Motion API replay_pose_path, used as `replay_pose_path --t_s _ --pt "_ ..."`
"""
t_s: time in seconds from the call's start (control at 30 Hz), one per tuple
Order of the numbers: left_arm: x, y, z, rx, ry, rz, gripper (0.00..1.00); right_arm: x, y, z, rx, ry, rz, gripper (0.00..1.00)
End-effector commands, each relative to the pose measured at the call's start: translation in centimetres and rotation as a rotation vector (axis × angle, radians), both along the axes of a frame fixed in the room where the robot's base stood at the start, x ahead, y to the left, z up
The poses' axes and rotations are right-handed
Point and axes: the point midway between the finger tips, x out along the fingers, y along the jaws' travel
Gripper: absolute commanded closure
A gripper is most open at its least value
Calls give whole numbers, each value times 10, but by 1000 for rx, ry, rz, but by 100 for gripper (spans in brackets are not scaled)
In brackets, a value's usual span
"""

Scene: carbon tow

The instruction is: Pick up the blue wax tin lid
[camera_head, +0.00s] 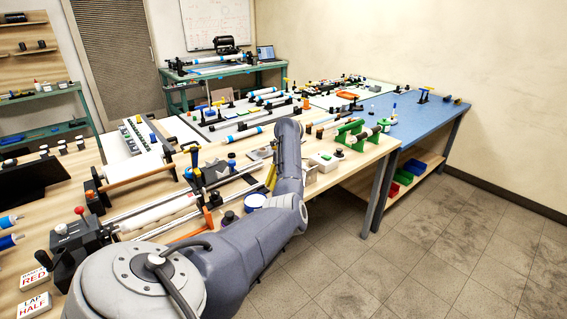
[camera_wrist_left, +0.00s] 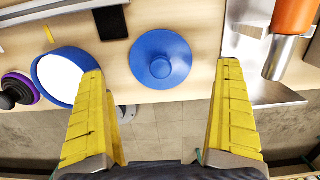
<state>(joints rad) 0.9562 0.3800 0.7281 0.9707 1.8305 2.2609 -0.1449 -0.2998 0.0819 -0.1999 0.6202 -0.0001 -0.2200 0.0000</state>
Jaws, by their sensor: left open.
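The blue wax tin lid (camera_wrist_left: 161,59) is a round disc with a small knob in its middle. It lies flat on the wooden table near the front edge in the left wrist view. In the head view I cannot make it out; my arm hides that part of the table. My left gripper (camera_wrist_left: 161,70) is open and empty, its yellow fingers apart on either side of the lid in the picture, not touching it. One yellow finger shows in the head view (camera_head: 272,177). My right gripper is not in view.
A blue tin with a white inside (camera_wrist_left: 66,76) stands left of the lid, beside a purple and black knobbed item (camera_wrist_left: 17,90). A metal plate (camera_wrist_left: 262,88) and an orange-and-silver cylinder (camera_wrist_left: 288,38) are to the right. A black block (camera_wrist_left: 110,22) lies behind. The floor shows past the table's edge.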

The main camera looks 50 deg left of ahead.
Motion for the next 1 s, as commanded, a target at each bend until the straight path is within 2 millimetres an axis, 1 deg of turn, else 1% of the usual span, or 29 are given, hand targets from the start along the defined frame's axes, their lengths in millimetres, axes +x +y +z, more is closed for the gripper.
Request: replay_pose_path --t_s 0.1,0.3,0.47,0.7,0.9,0.97,1.0 --pt "0 0 -17 -2 4 -2 0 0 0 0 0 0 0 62" --pt "1 2 -38 -1 2 -2 0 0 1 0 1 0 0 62" --pt "1 2 -45 -2 1 -1 0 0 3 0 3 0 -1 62" --pt "1 3 -45 -1 1 -1 0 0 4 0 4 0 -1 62" --pt "1 3 -45 -1 1 -1 23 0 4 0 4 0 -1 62" --pt "1 3 -45 -1 1 -1 30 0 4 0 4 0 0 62" --pt "1 3 -45 -1 1 -1 32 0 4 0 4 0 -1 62"
